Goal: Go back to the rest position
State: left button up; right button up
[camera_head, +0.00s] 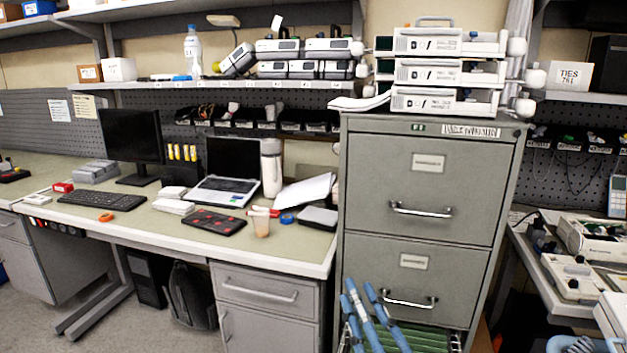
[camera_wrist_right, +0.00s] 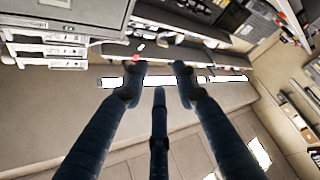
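My right gripper (camera_head: 360,292) shows at the bottom of the head view, in front of the lower part of the grey filing cabinet (camera_head: 425,235). In the right wrist view its blue fingers (camera_wrist_right: 160,82) stand apart with nothing between them. White infusion pumps (camera_head: 427,72) are stacked on top of the cabinet. More pumps (camera_head: 304,48) sit on the shelf above the desk.
Green hanging files (camera_head: 420,338) show low in the cabinet, behind the right gripper's fingers. The desk (camera_head: 120,226) on the left holds a laptop (camera_head: 222,190), a monitor (camera_head: 131,136) and a keyboard (camera_head: 101,199). A bench on the right holds more devices (camera_head: 590,240). Open floor shows at lower left.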

jog(key=s+d+f+m+g+h, duration=0.35)
jog(key=d+f+m, duration=0.2)
jog(key=f, duration=0.55)
jog(key=s+d+f+m+g+h, duration=0.4)
jog(key=d+f, duration=0.3)
jog(key=f, duration=0.4)
jog(key=s+f+m+g+y, duration=0.1)
jog(key=s+f+m+g, duration=0.1)
jog(key=s+f+g, duration=0.6)
jog(key=s+f+m+g+y, duration=0.1)
jog(key=s+f, duration=0.3)
jog(key=s, duration=0.7)
notch_tip(320, 180, down, 28)
jog(key=s+r+g, duration=0.1)
jog(key=s+g, duration=0.1)
jog(key=s, duration=0.1)
jog(key=s+d+f, duration=0.3)
jog(key=s+f, duration=1.2)
jog(key=s, duration=0.1)
jog(key=shift+d+f+g+h, duration=0.2)
jog(key=shift+f+g+h, duration=0.15)
jog(key=shift+f, duration=0.05)
